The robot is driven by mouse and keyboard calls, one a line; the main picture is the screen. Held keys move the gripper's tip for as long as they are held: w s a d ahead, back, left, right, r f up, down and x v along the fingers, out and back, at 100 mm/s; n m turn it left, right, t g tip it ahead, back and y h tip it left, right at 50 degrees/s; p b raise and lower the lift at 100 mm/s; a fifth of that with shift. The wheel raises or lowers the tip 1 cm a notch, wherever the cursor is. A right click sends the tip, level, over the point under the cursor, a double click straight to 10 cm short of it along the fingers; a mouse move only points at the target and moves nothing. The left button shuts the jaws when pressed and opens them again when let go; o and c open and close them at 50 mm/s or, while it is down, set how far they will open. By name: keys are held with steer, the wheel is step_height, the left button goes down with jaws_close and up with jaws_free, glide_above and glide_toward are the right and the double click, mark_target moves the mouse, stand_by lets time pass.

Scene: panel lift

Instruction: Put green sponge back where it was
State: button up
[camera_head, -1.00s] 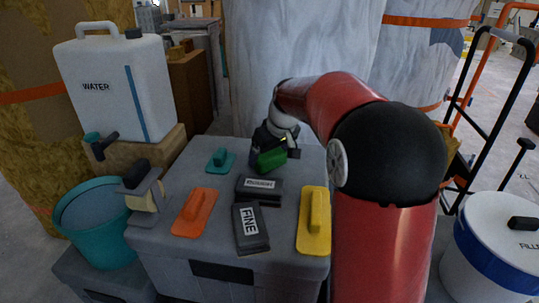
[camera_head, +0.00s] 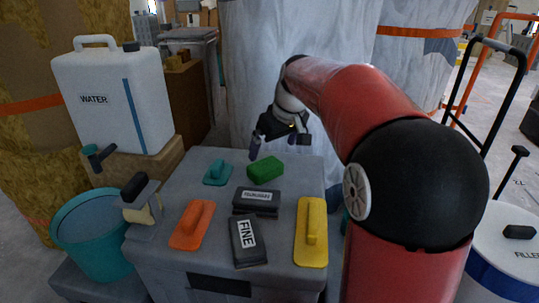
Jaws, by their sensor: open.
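The green sponge (camera_head: 265,169) lies on the grey box top (camera_head: 292,185), behind the dark block with a label (camera_head: 256,201) and to the right of the small teal float (camera_head: 217,173). My gripper (camera_head: 281,150) is open and empty. It is above and just behind the sponge, apart from it. The sponge is in full view.
An orange float (camera_head: 192,224), a dark block marked FINE (camera_head: 248,241) and a yellow float (camera_head: 311,232) lie toward the front. A brush-like tool (camera_head: 140,200) is at the left edge. A teal bucket (camera_head: 93,240) and a white water container (camera_head: 115,95) stand left.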

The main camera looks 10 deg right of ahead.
steer(key=s+a+r+m+h, duration=0.1)
steer(key=s+r+m, duration=0.1)
steer(key=s, duration=1.3)
steer(key=s+f, duration=0.2)
steer(key=s, duration=0.2)
steer(key=s+f+m+t, duration=0.1)
steer(key=s+f, duration=0.2)
steer(key=s, duration=0.2)
steer(key=s+f+m, duration=0.1)
steer(key=s+f, duration=0.1)
steer(key=s, duration=0.2)
steer(key=shift+s+a+f+h, duration=0.25)
steer(key=shift+s+f+h, duration=0.05)
steer(key=shift+s+h, duration=0.1)
steer(key=shift+r, duration=0.1)
step_height(320, 180, up, 3)
steer(key=p, duration=0.3)
